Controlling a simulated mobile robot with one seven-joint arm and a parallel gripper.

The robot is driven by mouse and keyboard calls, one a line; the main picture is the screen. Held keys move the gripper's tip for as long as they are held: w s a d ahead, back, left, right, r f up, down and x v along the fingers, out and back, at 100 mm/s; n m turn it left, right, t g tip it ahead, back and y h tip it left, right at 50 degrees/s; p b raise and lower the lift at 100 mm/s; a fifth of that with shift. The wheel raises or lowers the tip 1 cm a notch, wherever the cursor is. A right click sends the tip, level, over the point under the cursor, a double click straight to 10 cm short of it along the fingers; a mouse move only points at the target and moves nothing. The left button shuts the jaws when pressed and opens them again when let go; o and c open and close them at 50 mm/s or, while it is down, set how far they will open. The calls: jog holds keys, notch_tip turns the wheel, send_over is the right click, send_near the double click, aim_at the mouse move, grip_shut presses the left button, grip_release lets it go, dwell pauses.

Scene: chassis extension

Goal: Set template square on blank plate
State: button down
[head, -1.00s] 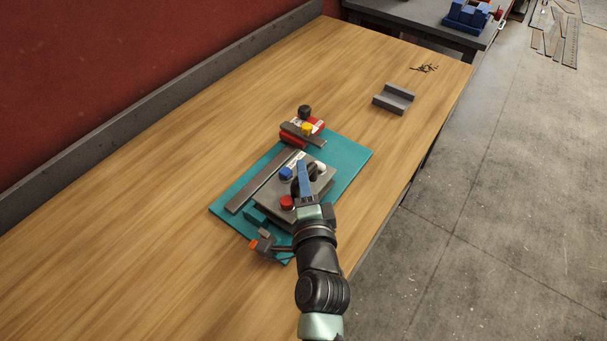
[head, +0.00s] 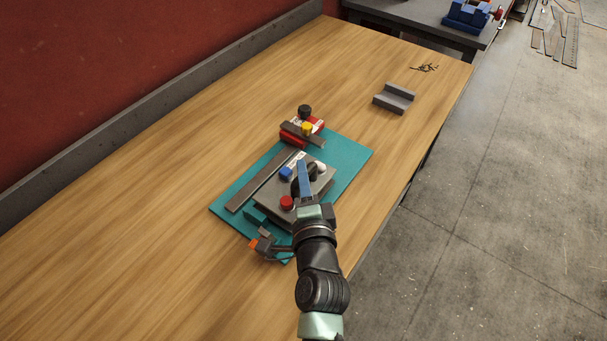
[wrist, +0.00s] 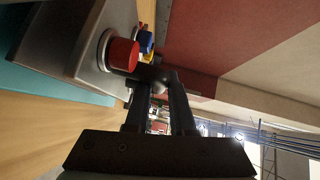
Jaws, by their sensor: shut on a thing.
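The template square (head: 318,187) is a grey plate with red, blue and white knobs and a dark handle in its middle. It lies flat over the grey blank plate (head: 272,217) on the teal mat; I cannot tell whether the two touch. My gripper (head: 307,172) is shut on the template's dark handle. In the wrist view, my gripper (wrist: 157,82) has both fingers against the dark handle, and the template (wrist: 92,45) shows at upper left beside the red knob. My gripper hides part of the template in the head view.
The teal mat (head: 350,153) also carries a grey ruler-like bar (head: 264,180). A red block with yellow and black knobs (head: 297,136) stands behind, and an orange-tipped clamp (head: 266,244) in front. A grey channel piece (head: 394,98) lies farther back. The table's left side is clear.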

jog(key=shift+f+b, duration=1.3)
jog(key=shift+f, duration=0.1)
jog(key=c, duration=0.7)
grip_release()
jog(key=shift+f, duration=0.15)
jog(key=shift+s+d+r+b, duration=0.25)
jog(key=shift+s+r+b, duration=0.05)
jog(key=shift+s, duration=1.85)
jog(key=shift+s+d+r+b, duration=0.25)
jog(key=shift+s+r, duration=0.05)
jog(key=shift+s, duration=1.8)
jog(key=shift+s+d+r+b, duration=0.25)
jog(key=shift+s+r+b, duration=0.05)
jog(key=shift+s, duration=1.85)
